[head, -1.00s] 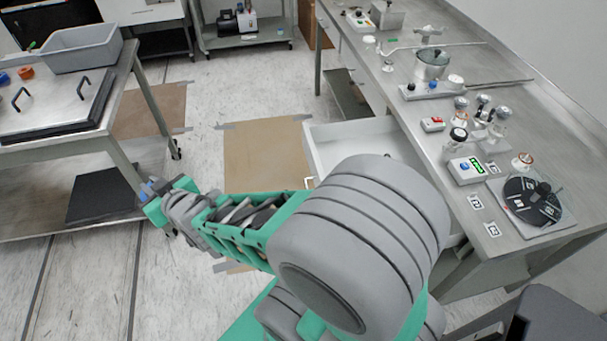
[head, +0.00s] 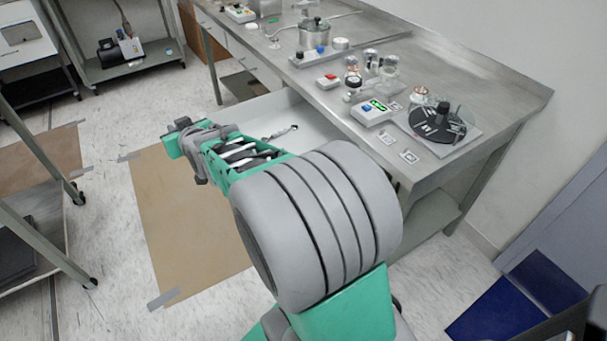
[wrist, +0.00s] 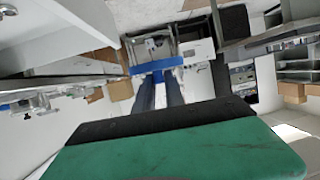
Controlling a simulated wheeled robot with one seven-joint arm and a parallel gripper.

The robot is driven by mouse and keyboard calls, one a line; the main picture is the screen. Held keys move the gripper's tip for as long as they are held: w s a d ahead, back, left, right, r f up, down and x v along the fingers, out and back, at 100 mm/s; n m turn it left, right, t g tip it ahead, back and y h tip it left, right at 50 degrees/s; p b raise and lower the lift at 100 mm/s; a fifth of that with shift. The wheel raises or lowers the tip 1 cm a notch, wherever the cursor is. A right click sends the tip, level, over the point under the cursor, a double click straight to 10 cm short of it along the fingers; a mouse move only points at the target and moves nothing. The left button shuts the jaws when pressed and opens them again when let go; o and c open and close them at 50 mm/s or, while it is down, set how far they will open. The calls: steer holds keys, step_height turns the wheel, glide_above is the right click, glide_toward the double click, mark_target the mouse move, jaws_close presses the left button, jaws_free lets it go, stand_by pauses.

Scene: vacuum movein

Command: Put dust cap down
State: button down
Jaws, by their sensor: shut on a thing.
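My gripper (wrist: 160,80) shows in the wrist view as two dark fingers reaching away from the green wrist housing. In the head view my arm reaches out to the far left, over the floor beside an open drawer. The fingertips and the held piece are hidden there behind the wrist.
The steel bench (head: 440,60) on the right carries a pot (head: 314,36), several small jars, a device with a green display (head: 371,112) and a black disc (head: 440,122). The white drawer (head: 310,118) under it stands open. A brown floor mat (head: 180,220) is clear.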

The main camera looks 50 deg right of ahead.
steer(key=w+d+f+m+h+b, duration=0.1)
steer(key=d+f+b, duration=0.15)
steer(key=d, duration=0.45)
steer(key=w+d+f+h+b, duration=0.1)
steer(key=d+f+b, duration=0.1)
steer(key=d+b, duration=0.3)
steer(key=s+d+f, duration=0.4)
steer(key=s, duration=0.1)
steer(key=s+d+f+b, duration=0.1)
steer(key=s+d+f, duration=0.4)
steer(key=shift+d, duration=0.1)
step_height(320, 180, down, 3)
steer(key=shift+s+r+b, duration=0.1)
steer(key=shift+b, duration=0.5)
steer(key=shift+f+b, duration=0.4)
steer(key=shift+f, duration=0.1)
steer(key=shift+f+b, duration=0.25)
steer(key=shift+b, duration=0.05)
steer(key=c, duration=1.4)
jaws_free()
steer(key=shift+r, duration=0.1)
